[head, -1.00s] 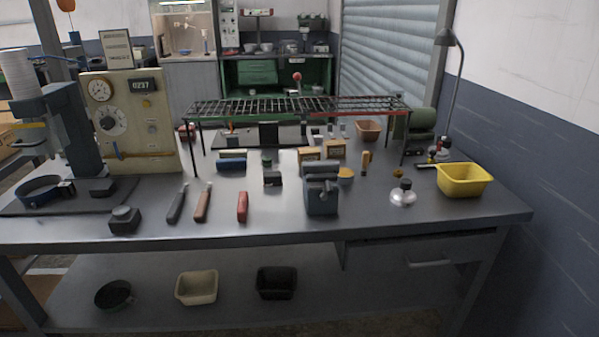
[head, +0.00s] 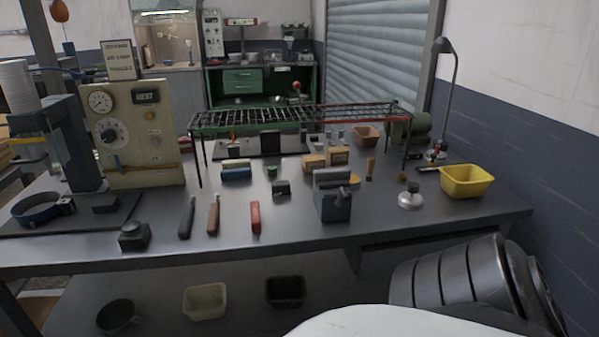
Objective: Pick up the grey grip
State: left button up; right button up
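A dark grey grip (head: 187,217) lies on the near part of the workbench (head: 290,232), its length running away from me. A brown grip (head: 213,214) lies just to its right, apart from it, and a red grip (head: 255,217) lies further right. Neither of my grippers is in view. A dark, ribbed part of my own arm shows at the lower right, well away from the grips.
A black block (head: 134,236) sits left of the grey grip. A blue-grey vise (head: 332,196) stands to the right. A wire rack (head: 300,118) spans the back. A yellow bin (head: 466,181) is at the right end. The bench front around the grips is clear.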

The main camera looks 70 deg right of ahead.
aim_at(323, 175)
jog(key=i, duration=0.95)
jog(key=z, duration=2.45)
